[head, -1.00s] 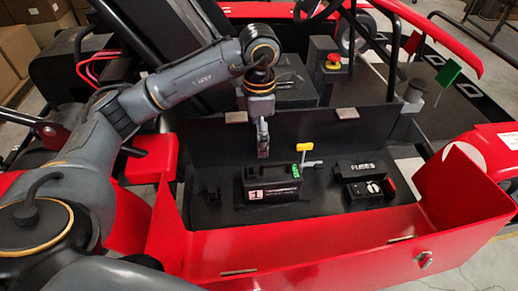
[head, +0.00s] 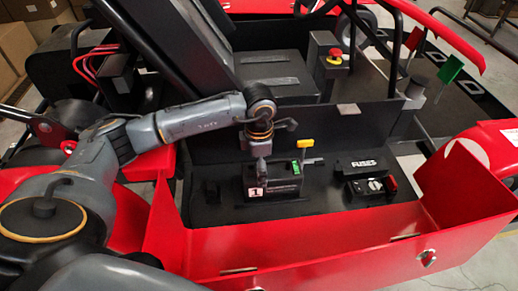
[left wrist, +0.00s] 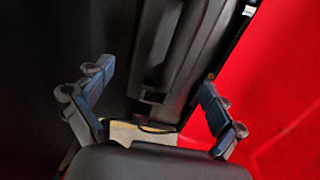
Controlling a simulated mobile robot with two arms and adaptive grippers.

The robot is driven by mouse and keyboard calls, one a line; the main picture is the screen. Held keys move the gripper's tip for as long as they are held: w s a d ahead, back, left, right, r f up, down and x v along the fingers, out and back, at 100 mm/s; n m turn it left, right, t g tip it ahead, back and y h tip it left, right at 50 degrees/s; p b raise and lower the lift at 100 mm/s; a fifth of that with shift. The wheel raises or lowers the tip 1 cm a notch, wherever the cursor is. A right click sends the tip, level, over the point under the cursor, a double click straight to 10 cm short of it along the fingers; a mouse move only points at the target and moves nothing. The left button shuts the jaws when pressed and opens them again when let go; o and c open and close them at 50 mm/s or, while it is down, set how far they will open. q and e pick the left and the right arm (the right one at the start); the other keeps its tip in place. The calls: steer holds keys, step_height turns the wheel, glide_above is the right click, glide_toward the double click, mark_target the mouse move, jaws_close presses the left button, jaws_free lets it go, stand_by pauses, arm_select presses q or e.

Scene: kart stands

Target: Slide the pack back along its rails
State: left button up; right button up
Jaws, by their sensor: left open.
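The pack (head: 284,185) is a black box with a white "1" label, standing in the red-walled tray. My left gripper (head: 262,168) points down at the left part of the pack's top. In the left wrist view, its fingers (left wrist: 157,78) are spread apart, with a dark ridged body, likely the pack (left wrist: 178,60), beyond and between them. I cannot tell whether they touch it. The rails are not clearly visible. My right gripper is not in view.
A black fuse box (head: 362,166) with a red switch sits right of the pack. The red front wall (head: 320,245) and black back panel (head: 350,135) bound the tray. A red emergency button (head: 334,54) is farther back.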

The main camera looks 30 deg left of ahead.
mark_target(275, 170)
arm_select(q)
steer(key=shift+f+p, duration=0.35)
steer(key=shift+f, duration=1.45)
steer(key=c, duration=1.9)
steer(key=shift+w+d, duration=0.15)
steer(key=shift+w+d+b, duration=0.55)
steer(key=shift+w+d, duration=0.05)
steer(key=shift+d, duration=0.25)
steer(key=shift+w+d+b, duration=0.5)
steer(key=shift+w+d, duration=0.1)
steer(key=shift+d, duration=0.2)
steer(key=o, duration=1.9)
